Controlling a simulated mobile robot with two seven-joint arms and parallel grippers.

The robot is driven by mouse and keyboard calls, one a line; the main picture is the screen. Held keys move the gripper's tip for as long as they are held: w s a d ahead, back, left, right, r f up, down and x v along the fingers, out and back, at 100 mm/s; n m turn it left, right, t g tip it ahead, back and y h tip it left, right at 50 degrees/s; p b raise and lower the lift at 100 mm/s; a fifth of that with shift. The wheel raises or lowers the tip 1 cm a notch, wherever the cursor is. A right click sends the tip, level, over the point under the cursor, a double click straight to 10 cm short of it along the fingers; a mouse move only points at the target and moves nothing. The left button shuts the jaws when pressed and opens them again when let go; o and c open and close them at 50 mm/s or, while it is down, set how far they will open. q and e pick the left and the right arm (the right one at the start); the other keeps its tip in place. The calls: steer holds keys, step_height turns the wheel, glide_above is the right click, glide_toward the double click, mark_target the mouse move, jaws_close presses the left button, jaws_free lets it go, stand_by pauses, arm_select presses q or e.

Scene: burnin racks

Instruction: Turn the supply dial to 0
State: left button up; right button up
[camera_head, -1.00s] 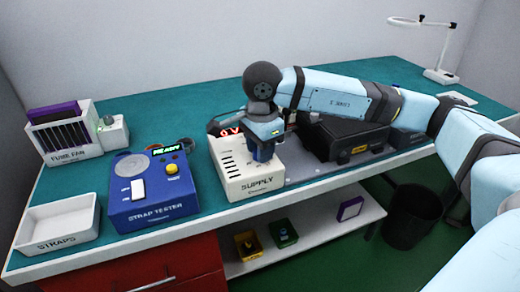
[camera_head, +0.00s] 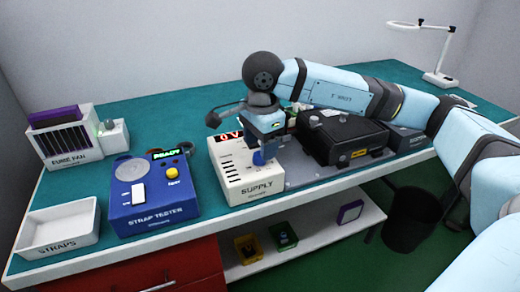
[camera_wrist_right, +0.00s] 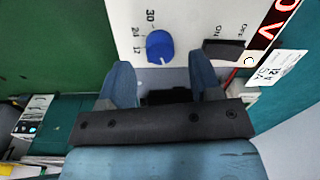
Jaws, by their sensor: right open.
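The supply (camera_head: 232,176) is a white box with a red-lit display (camera_head: 230,136) that reads 0 V. Its round blue dial (camera_head: 258,158) sits near the right of the top panel. The dial also shows in the right wrist view (camera_wrist_right: 159,46), beside printed marks 30, 24 and 12; I cannot tell which mark it points to. My right gripper (camera_head: 268,147) hangs just above and behind the dial. In the wrist view its two blue fingers (camera_wrist_right: 162,80) are apart with nothing between them, and the dial lies beyond the tips. My left gripper is not in view.
A black switch (camera_wrist_right: 224,49) marked ON and OFF sits beside the dial. The blue strap tester (camera_head: 150,205) stands left of the supply, its display reading READY. A black case (camera_head: 345,137) stands to the right. The straps tray (camera_head: 60,250) and fume fan (camera_head: 78,155) are far left.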

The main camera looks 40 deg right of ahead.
arm_select(q)
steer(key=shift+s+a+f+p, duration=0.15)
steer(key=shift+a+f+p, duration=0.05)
steer(key=shift+p, duration=0.45)
arm_select(e)
step_height(320, 180, up, 11)
steer(key=shift+s, duration=0.3)
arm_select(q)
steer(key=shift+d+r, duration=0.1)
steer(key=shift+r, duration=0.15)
